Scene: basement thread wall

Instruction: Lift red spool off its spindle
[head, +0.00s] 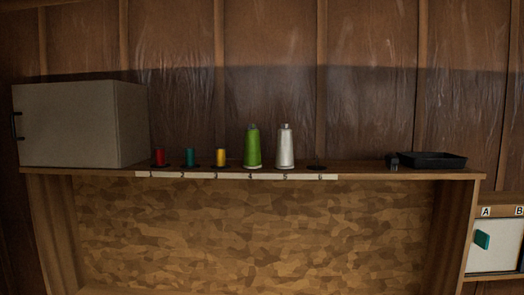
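The red spool (160,157) is small and stands upright on the shelf above the label 1, close to the right side of the large box. Its spindle is mostly hidden by the spool. Neither of my grippers shows in the head view.
A teal spool (190,157), a yellow spool (221,157), a green cone (253,148) and a white cone (285,147) stand to the right. A closed box (70,124) stands at left. A black tray (432,160) is at the shelf's right end; the shelf (360,171) is clear before it.

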